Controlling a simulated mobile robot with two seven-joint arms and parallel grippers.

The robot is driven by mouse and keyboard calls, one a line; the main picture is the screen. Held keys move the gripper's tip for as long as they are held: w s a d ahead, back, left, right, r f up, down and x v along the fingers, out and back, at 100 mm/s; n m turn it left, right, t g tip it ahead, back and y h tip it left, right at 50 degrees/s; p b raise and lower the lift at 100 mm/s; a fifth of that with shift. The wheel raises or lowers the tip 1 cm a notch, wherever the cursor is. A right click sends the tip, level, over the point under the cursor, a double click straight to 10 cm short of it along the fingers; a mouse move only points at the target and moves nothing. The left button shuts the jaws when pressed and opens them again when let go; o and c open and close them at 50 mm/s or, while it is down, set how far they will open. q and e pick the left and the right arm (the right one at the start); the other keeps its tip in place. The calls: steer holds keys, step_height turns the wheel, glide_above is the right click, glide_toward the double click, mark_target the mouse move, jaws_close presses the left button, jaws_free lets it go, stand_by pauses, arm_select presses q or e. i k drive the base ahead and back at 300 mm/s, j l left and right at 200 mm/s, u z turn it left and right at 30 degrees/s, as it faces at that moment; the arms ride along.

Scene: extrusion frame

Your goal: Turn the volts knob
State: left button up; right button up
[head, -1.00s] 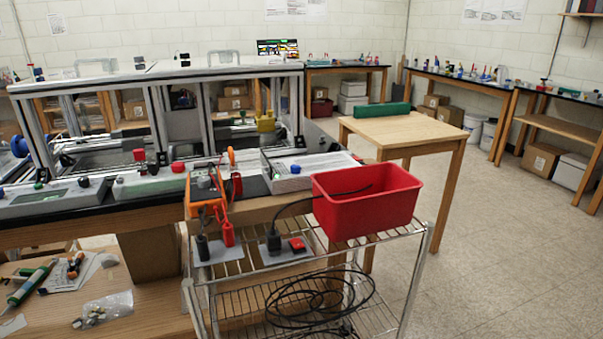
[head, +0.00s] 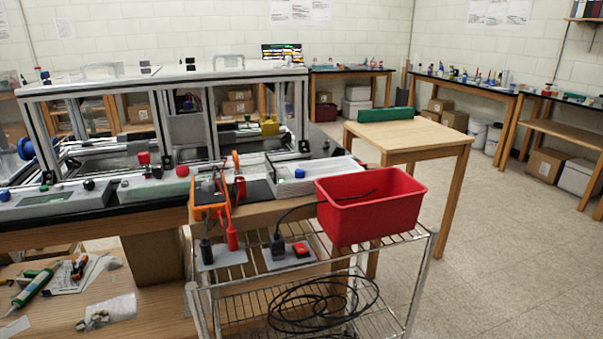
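No label reading volts is legible, so I cannot tell which knob is the volts knob. Neither of my grippers is in view.
A wire cart (head: 310,283) with a red bin (head: 370,208) and coiled black cable (head: 322,305) stands in front of the bench's right end. An extrusion frame (head: 160,80) rises behind the boxes. A wooden table (head: 410,132) stands behind the cart. Open floor (head: 500,260) lies to the right.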

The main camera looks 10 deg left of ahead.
mark_target(300, 173)
steer(key=j+z, duration=0.2)
steer(key=j, duration=1)
steer(key=j+z, duration=0.2)
steer(key=j, duration=1.05)
steer(key=i+j, duration=0.2)
steer(key=i+j+z, duration=0.15)
steer(key=j, duration=0.3)
steer(key=i, duration=0.1)
